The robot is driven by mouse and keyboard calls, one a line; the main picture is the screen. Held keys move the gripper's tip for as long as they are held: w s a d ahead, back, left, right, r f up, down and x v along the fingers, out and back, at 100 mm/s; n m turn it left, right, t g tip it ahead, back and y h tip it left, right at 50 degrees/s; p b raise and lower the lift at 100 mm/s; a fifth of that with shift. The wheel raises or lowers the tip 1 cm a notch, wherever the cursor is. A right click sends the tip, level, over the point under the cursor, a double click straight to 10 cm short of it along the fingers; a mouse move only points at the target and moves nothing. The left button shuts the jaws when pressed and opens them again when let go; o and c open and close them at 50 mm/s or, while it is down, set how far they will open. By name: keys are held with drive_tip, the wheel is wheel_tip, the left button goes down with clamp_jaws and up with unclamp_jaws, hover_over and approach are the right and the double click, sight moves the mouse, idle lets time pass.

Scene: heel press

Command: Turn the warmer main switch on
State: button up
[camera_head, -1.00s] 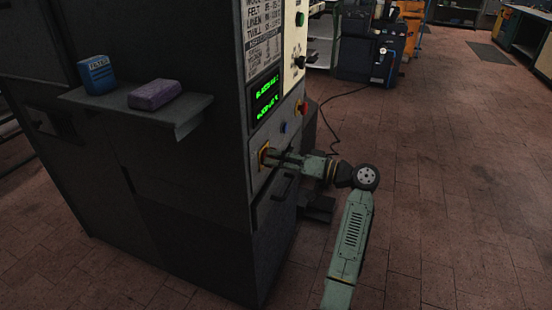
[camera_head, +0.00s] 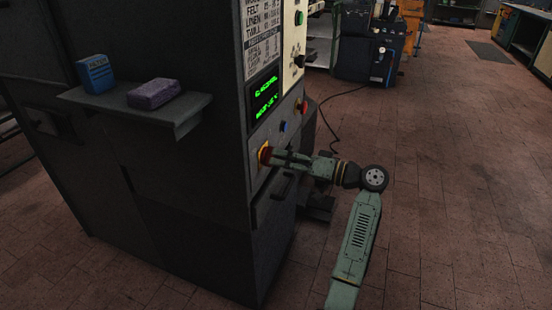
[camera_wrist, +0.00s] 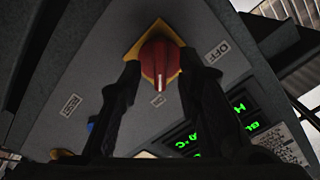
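The main switch is a red rotary knob (camera_wrist: 160,62) on a yellow plate (camera_wrist: 149,37), set in the grey front panel. A white line on the knob points toward a small label (camera_wrist: 157,100), too blurred to read surely; the OFF label (camera_wrist: 216,53) lies off to the right. In the head view the red knob (camera_head: 264,154) shows just left of my gripper (camera_head: 276,157). In the wrist view my gripper (camera_wrist: 160,68) has its fingers spread, one on each side of the knob. I see no clear grip on it.
A display (camera_head: 265,98) with green text is lit above the switch. A blue button (camera_head: 283,127) and a red knob (camera_head: 302,107) sit on the same panel. A handle (camera_head: 283,187) is below. A shelf (camera_head: 189,119) holds a blue box and a purple block. The floor at right is clear.

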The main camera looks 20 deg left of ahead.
drive_tip(key=d, duration=0.9)
drive_tip(key=shift+s+d, duration=0.2)
drive_tip(key=shift+d, duration=0.2)
